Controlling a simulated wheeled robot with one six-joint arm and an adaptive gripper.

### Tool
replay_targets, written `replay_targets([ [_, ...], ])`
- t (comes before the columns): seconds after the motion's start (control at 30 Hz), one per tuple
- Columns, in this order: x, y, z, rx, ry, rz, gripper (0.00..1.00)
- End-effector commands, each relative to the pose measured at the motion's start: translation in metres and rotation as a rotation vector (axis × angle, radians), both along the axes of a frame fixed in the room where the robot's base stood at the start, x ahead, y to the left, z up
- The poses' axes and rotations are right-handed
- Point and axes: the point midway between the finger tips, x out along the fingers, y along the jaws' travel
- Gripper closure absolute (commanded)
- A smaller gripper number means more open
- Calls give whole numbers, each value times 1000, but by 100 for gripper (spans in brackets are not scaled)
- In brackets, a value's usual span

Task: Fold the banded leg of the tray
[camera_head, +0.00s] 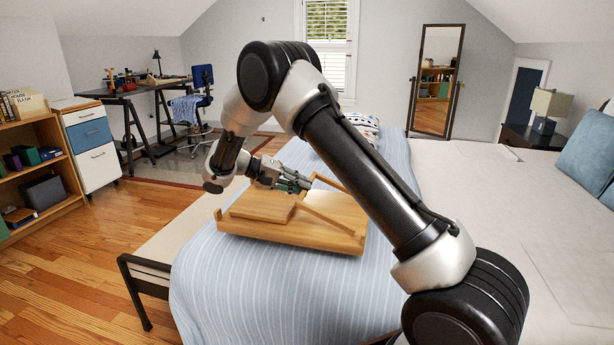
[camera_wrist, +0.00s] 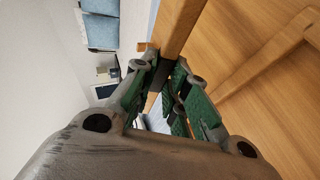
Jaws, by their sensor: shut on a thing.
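The wooden tray (camera_head: 290,236) lies on the striped blue bed cover with its underside parts facing up. My gripper (camera_head: 303,184) reaches over its far side. In the wrist view my gripper (camera_wrist: 165,78) is shut on a wooden bar of the tray, the leg (camera_wrist: 180,24), which runs between the green-padded fingers. A dark patch on the leg between the fingers looks like the band, but the fingers partly hide it. The tray's broad wooden face (camera_wrist: 285,115) fills the right of the wrist view. Another wooden bar (camera_head: 330,219) lies across the tray's right part.
The tray rests on the blue striped bed cover (camera_head: 250,290). A wide pale bed (camera_head: 545,215) is to the right. A dark bench frame (camera_head: 140,275) stands at the front left. Open wooden floor lies further left. My arm crosses the head view and hides part of the bed.

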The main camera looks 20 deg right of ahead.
Motion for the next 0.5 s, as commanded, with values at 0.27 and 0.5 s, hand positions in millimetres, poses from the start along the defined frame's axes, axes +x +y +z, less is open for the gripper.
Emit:
replay_targets([
  [0.27,5,6,-23,4,-4,0,100],
  [0.5,6,7,-29,5,-5,0,100],
])
